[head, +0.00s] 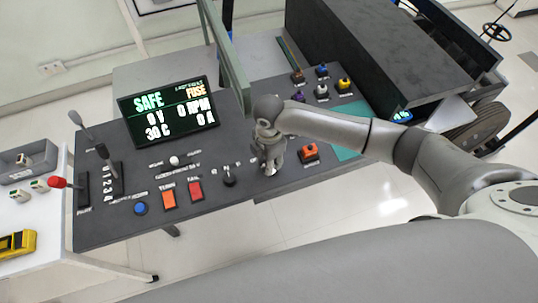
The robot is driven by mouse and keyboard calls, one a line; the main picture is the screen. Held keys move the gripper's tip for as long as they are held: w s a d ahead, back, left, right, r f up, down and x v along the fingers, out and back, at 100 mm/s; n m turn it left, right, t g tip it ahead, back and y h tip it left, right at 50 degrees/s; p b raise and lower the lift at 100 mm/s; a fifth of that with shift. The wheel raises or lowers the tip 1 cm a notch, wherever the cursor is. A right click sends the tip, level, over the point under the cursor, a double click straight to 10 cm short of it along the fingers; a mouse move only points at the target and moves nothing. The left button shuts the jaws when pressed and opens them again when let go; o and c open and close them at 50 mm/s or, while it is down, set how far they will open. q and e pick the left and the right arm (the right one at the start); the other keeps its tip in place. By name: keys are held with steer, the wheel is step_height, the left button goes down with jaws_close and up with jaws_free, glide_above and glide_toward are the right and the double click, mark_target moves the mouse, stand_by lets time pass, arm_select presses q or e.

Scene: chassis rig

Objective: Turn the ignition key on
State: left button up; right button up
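My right arm comes in from the right, and its gripper (269,160) points down over the right part of the dark control panel (110,225). Its fingertips are at or just above the panel surface, between a black knob (229,177) and an orange-red button (309,152). The fingers are small and overlap, so I cannot tell whether they are open or shut. I cannot make out the ignition key; the gripper may hide it. The display (170,110) reads SAFE, FUSE, 0 V, 0 RPM, 30 C and 0 A. My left gripper is not in view.
The panel also bears two rocker switches, orange (168,198) and red (195,190), a blue button (141,208) and levers (75,118) at left. A greenish upright plate (228,60) stands behind the gripper. Coloured plugs (322,71) sit behind right. A white side table (40,265) stands left.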

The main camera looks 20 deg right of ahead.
steer(key=m+p, duration=0.5)
steer(key=shift+r, duration=0.25)
steer(key=shift+f+m+p, duration=0.15)
steer(key=shift+m+p, duration=1.25)
steer(key=shift+m, duration=0.6)
steer(key=shift+c, duration=0.2)
steer(key=o, duration=1)
steer(key=shift+o, duration=0.2)
step_height(320, 180, up, 12)
